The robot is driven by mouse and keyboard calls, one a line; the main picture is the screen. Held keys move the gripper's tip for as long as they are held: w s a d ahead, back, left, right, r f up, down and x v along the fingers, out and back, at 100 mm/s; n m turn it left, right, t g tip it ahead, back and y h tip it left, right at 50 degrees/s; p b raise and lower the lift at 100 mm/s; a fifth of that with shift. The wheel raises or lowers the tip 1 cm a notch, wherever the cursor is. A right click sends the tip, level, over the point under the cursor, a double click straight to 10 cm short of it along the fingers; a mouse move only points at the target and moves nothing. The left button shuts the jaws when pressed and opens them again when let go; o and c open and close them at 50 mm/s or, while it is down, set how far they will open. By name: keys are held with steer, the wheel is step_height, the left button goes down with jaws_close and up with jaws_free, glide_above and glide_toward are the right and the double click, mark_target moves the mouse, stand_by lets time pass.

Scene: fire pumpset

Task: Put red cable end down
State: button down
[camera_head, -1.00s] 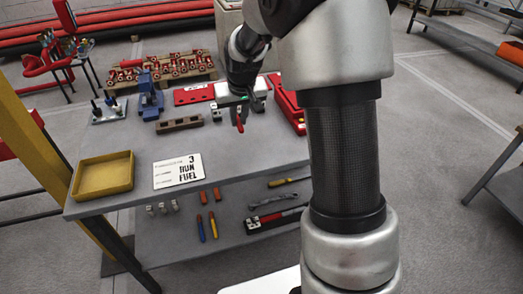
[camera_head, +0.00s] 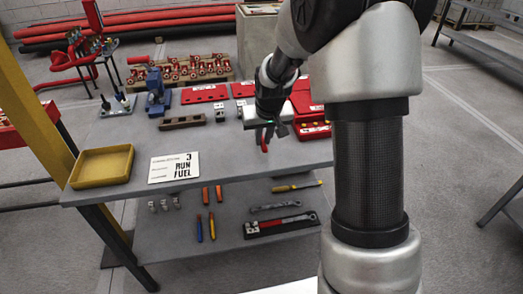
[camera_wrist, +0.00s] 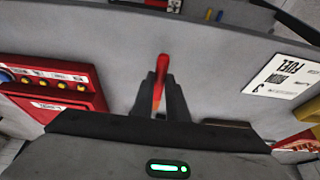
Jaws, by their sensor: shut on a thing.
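The red cable end (camera_wrist: 161,68) is held between the two fingers of my gripper (camera_wrist: 160,95) in the wrist view. Its tip points out past the fingertips over the grey table. In the head view my gripper (camera_head: 265,132) hangs over the right part of the grey table (camera_head: 225,148), near the front edge, with the red cable end (camera_head: 264,145) below the fingers. I cannot tell from these views how far it is above the tabletop. No cable length shows clearly behind it.
A red case (camera_head: 308,112) stands right of my gripper. The sign (camera_head: 175,167) and yellow tray (camera_head: 102,166) lie at the left. A brown block (camera_head: 182,122) and blue vise (camera_head: 157,95) are further back. The lower shelf (camera_head: 235,213) holds tools. The table's middle front is clear.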

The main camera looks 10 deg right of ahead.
steer(key=shift+f+b, duration=0.4)
steer(key=shift+f, duration=1.65)
steer(key=shift+f, duration=0.1)
steer(key=c, duration=1.7)
jaws_free()
steer(key=shift+c, duration=0.2)
